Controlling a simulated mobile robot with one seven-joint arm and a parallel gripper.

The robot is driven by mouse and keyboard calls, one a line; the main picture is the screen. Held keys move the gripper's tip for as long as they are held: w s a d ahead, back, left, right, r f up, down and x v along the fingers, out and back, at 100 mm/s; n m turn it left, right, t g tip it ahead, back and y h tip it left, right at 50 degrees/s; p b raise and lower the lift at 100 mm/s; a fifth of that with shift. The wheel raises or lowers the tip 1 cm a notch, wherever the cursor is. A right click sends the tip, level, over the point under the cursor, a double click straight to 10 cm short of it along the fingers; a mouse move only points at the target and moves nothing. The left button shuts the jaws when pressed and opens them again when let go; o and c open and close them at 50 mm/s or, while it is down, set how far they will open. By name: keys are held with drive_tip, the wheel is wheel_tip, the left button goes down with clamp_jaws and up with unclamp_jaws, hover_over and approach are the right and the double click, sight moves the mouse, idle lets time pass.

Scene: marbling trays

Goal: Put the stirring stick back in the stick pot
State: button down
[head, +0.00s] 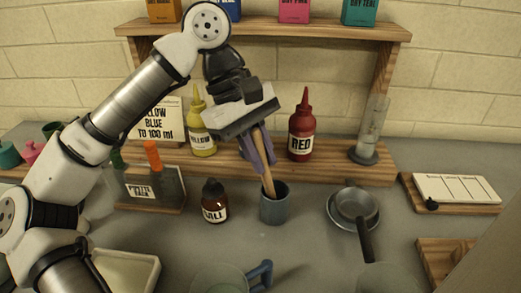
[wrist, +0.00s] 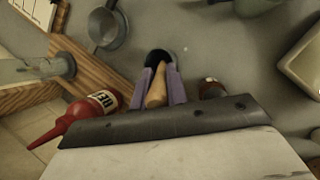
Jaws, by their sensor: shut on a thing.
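The wooden stirring stick (head: 264,165) is held between the purple fingers of my gripper (head: 262,158) and points down, slightly tilted. Its lower end is at the mouth of the blue-grey stick pot (head: 274,208) and seems to go just inside the rim; how deep is hard to tell. In the wrist view the stick (wrist: 156,88) lies between both fingers (wrist: 162,92), lined up with the dark pot opening (wrist: 158,58). My gripper is above the pot, shut on the stick. The pot stands upright on the grey counter.
A brown dropper bottle (head: 214,203) stands close left of the pot. A metal pan (head: 354,208) is to the right. Behind are a red bottle (head: 302,140), a yellow bottle (head: 201,138) and a glass cylinder (head: 370,135). A blue-handled vessel (head: 222,279) is in front.

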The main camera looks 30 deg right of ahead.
drive_tip(key=shift+f, duration=0.3)
drive_tip(key=c, duration=1.3)
unclamp_jaws()
drive_tip(key=shift+r, duration=0.15)
drive_tip(key=shift+p+v, duration=0.85)
drive_tip(key=shift+v, duration=6)
drive_tip(key=shift+a, duration=0.1)
